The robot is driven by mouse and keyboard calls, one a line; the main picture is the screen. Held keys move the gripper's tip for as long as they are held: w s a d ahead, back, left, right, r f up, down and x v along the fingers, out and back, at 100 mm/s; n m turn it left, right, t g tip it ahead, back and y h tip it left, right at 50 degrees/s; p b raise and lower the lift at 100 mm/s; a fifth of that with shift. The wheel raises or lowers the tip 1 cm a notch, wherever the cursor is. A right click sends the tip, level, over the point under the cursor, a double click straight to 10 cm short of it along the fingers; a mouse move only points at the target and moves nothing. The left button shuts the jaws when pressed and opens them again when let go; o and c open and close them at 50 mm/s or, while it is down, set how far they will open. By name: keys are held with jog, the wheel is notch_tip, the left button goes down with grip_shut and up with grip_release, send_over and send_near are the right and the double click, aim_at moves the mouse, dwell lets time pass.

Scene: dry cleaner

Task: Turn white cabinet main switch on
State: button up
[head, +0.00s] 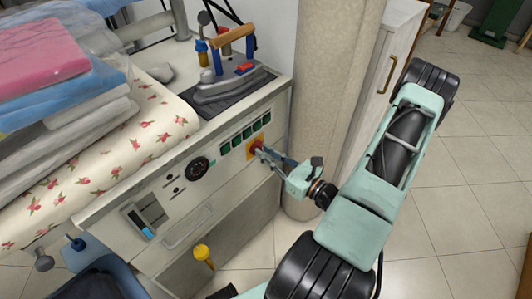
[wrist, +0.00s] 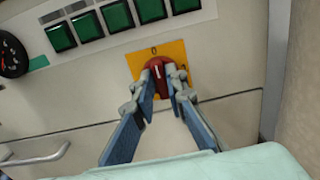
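The white cabinet (head: 232,215) stands at the middle left of the head view, its control panel facing me. Its main switch is a red knob (wrist: 158,68) on a yellow plate (wrist: 135,62), marked 0 at the top. A white line on the knob points roughly up toward the 0. The yellow plate (head: 249,147) also shows in the head view, with the knob largely covered by the fingers. My gripper (wrist: 163,82) has its two fingertips on either side of the knob, close to it. I cannot tell whether both fingers touch it.
Green buttons (wrist: 90,25) and a black round gauge (head: 198,168) are on the panel. An iron (head: 232,78) and folded, bagged laundry (head: 60,75) lie on top. A beige column (head: 325,90) stands close right of the cabinet. The tiled floor (head: 470,150) at right is clear.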

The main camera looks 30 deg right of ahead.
grip_shut()
jog(key=shift+m+p, duration=0.3)
jog(key=shift+m, duration=0.1)
jog(key=shift+d+f+m+p, duration=0.1)
jog(key=shift+m+p, duration=0.85)
jog(key=shift+m, duration=1.9)
jog(key=shift+d+f+m+p, duration=0.1)
jog(key=shift+m+p, duration=0.9)
jog(key=shift+m, duration=1.8)
jog(key=shift+d+f+m+p, duration=0.1)
jog(key=shift+m+p, duration=0.85)
jog(key=shift+m, duration=1.9)
jog(key=shift+a, duration=0.1)
jog(key=o, duration=0.6)
grip_release()
jog(key=shift+c, duration=0.2)
